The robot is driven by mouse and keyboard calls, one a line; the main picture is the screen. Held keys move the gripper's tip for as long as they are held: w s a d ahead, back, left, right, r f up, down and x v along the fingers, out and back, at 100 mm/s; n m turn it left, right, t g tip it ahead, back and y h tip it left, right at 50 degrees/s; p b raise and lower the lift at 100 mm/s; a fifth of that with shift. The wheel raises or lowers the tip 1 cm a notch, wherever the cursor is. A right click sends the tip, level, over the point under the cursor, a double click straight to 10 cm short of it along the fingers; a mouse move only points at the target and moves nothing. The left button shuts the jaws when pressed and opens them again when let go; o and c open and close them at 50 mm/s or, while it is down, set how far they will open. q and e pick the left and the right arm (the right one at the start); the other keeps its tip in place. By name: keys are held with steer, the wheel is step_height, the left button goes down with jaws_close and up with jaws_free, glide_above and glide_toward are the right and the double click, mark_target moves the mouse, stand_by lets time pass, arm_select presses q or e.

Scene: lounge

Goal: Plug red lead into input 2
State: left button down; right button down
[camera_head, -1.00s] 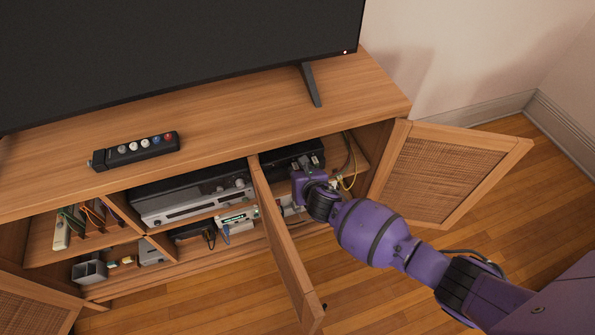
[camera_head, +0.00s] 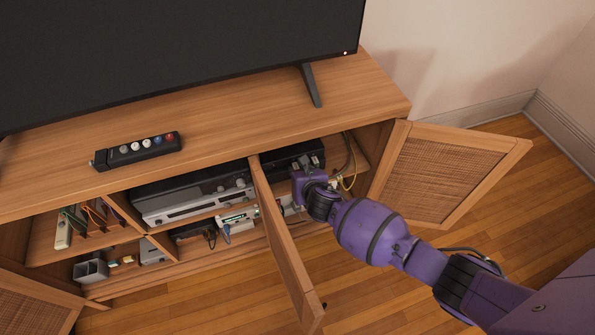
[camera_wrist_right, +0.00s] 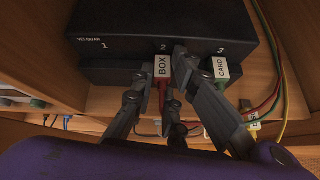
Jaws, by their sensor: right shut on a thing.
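A black switch box (camera_wrist_right: 150,40) marked VELQUAR, with inputs numbered 1, 2 and 3, fills the upper middle of the wrist view. It also shows inside the right cabinet bay in the head view (camera_head: 285,157). The red lead (camera_wrist_right: 162,99) has a white tag reading BOX (camera_wrist_right: 161,66). My right gripper (camera_wrist_right: 160,84) is shut on this lead, its plug end lined up below the number 2. The tag hides the socket, so I cannot tell how deep the plug sits. In the head view my right gripper (camera_head: 299,180) is inside the bay. My left gripper is out of view.
A green lead tagged CARD (camera_wrist_right: 220,67) is at input 3, close beside my right finger. Loose coloured cables (camera_wrist_right: 270,100) hang at the right. Open cabinet doors (camera_head: 287,240) (camera_head: 440,175) stand either side of my arm. A TV (camera_head: 180,55) stands on top.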

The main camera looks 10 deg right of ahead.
steer(key=shift+w+r, duration=0.5)
steer(key=c, duration=1.7)
jaws_free()
steer(key=shift+o, duration=0.2)
steer(key=shift+w+f, duration=0.15)
steer(key=shift+w, duration=0.1)
steer(key=shift+s, duration=0.1)
steer(key=v, duration=1.2)
steer(key=shift+s+f, duration=0.3)
steer(key=shift+f, duration=0.1)
